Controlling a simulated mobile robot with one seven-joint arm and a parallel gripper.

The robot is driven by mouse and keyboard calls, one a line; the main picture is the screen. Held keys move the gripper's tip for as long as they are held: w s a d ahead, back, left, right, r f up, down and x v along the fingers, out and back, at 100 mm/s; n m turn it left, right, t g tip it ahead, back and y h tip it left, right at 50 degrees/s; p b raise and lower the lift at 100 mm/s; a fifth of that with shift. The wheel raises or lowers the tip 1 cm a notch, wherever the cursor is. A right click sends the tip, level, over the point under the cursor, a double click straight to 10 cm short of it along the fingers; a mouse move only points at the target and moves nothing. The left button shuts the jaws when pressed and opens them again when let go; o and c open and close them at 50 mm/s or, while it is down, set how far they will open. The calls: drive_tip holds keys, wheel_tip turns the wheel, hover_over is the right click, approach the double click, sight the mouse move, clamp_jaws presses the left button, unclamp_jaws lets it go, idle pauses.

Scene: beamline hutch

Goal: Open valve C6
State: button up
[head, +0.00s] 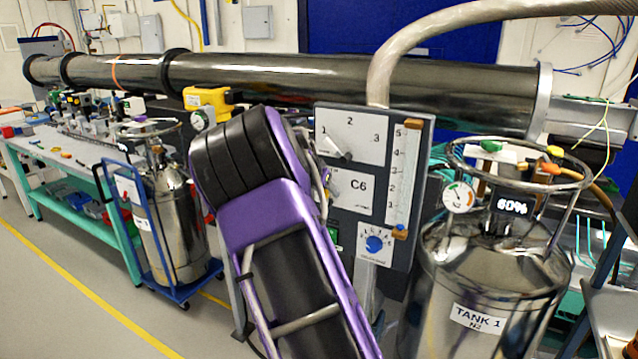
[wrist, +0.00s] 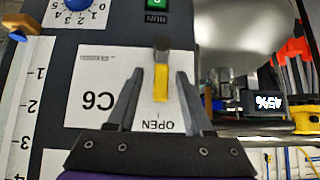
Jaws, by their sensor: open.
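The C6 valve's lever (wrist: 161,82) has a yellow grip and a grey end. It shows in the wrist view, where the panel appears upside down. The yellow grip points toward the printed word OPEN on the white C6 plate (wrist: 95,95). My gripper (wrist: 157,76) is open, with one dark finger on each side of the yellow grip and a gap on both sides. I cannot tell whether the fingers reach deep enough to surround it.
The grey panel (head: 398,250) also carries a 1-2-3 pointer (head: 338,150), a slider scale (head: 402,170) and a blue dial (head: 375,243). TANK 1 (head: 480,290) stands close at right. A cart-mounted tank (head: 170,225) and a bench (head: 75,190) stand left. Floor is clear at lower left.

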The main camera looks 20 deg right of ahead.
drive_tip(key=v, duration=1.7)
drive_tip(key=shift+b, duration=0.35)
drive_tip(key=shift+s, duration=0.1)
